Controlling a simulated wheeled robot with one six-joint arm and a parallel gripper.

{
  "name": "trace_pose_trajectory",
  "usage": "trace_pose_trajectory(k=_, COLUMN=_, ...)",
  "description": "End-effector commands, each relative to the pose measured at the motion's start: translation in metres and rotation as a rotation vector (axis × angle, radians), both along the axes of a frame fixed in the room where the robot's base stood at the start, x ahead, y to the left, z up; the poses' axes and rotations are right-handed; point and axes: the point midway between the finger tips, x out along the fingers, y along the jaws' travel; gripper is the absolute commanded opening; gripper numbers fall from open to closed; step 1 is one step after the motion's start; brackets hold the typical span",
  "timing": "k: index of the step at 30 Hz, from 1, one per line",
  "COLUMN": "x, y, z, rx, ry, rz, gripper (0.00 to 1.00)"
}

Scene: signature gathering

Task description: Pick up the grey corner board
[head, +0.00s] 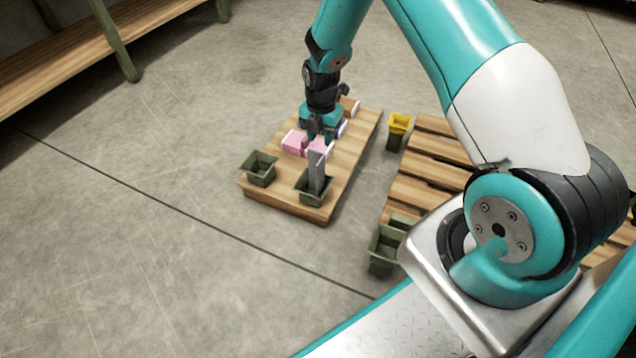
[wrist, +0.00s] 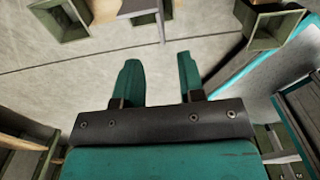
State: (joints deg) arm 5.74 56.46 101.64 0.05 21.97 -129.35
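The grey corner board (head: 317,172) stands upright in a dark green bin (head: 313,196) near the front edge of a low wooden platform (head: 285,203). In the wrist view, a narrow grey upright piece (wrist: 161,22) at the top edge, beyond the fingertips, appears to be this board. My gripper (head: 321,138) is over the platform, just behind the board in the head view. In the wrist view its two teal fingers (wrist: 159,75) are apart, with only floor showing between them. The board's lower end is hidden inside the bin.
Another green bin (head: 259,168) stands left on the platform. Pink blocks (head: 294,141) lie close to my gripper, with an orange-brown piece (head: 349,107) behind. A slatted pallet (head: 418,180), a yellow-topped bin (head: 399,124) and a green bin (head: 383,250) are to the right. The left floor is clear.

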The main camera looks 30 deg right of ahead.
Motion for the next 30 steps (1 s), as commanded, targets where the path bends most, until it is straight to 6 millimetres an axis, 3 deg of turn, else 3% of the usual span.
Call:
trace_pose_trajectory(k=1, x=0.0, y=0.0, z=-0.019, rx=0.0, ry=0.0, rz=0.0, gripper=0.36)
trace_pose_trajectory(k=6, x=0.0, y=0.001, z=-0.053, rx=0.001, ry=0.001, rz=0.0, gripper=0.36)
trace_pose_trajectory(k=17, x=0.0, y=0.0, z=-0.078, rx=0.001, ry=-0.001, rz=-0.001, gripper=0.36)
trace_pose_trajectory(k=25, x=-0.001, y=0.0, z=-0.118, rx=0.001, ry=0.001, rz=-0.001, gripper=0.36)
trace_pose_trajectory(k=30, x=-0.001, y=0.0, z=-0.12, rx=0.001, ry=-0.001, rz=-0.001, gripper=0.36)
